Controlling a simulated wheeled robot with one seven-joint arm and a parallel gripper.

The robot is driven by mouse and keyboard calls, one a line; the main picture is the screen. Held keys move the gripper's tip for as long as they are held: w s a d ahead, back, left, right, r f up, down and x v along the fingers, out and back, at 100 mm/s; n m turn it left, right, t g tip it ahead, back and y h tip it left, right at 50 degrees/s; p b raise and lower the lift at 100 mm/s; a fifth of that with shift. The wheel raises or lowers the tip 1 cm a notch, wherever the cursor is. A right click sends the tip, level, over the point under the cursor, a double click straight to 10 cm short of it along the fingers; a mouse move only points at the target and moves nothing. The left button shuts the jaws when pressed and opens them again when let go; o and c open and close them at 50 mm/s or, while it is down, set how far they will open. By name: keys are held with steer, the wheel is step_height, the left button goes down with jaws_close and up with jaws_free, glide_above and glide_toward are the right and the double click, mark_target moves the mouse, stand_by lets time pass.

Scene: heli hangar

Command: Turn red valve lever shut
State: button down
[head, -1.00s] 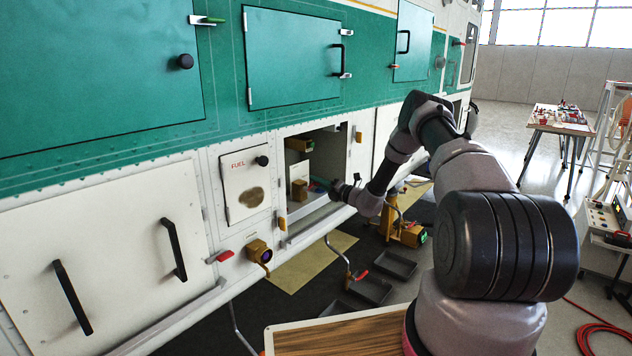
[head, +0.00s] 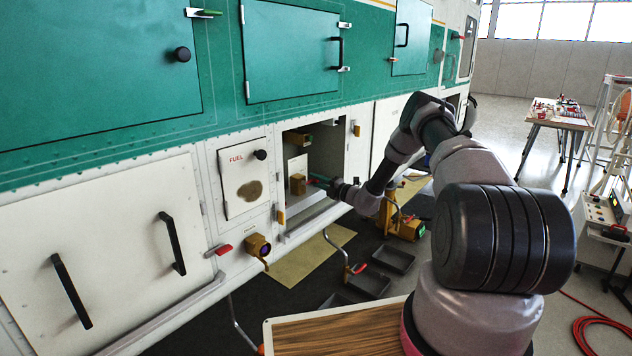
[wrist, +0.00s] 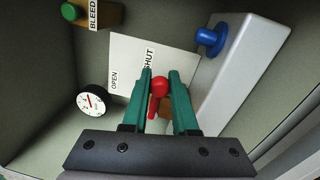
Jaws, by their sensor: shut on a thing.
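The red valve lever (wrist: 159,86) shows in the wrist view as a rounded red end between my green fingers. My gripper (wrist: 163,76) is shut on it. Behind it, a white placard (wrist: 127,62) reads OPEN at left and SHUT near the fingertips. The lever's end lies near the word SHUT; its exact angle is hard to tell. Part of the brown valve body shows behind the right finger. In the head view my gripper (head: 319,181) reaches into the open bay beside the brass valve body (head: 298,185); the lever is too small to make out there.
Inside the bay are a round gauge (wrist: 91,101), a green knob (wrist: 70,11) on a block marked BLEED, and a blue knob (wrist: 210,38) on a white box (wrist: 240,75). The bay walls are close around my gripper. Trays (head: 369,286) lie on the floor below.

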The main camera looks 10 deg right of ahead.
steer(key=shift+f, duration=0.15)
steer(key=c, duration=0.7)
jaws_free()
steer(key=shift+s+d, duration=0.1)
steer(key=v, duration=1)
steer(key=shift+s+d, duration=0.2)
steer(key=shift+s, duration=0.05)
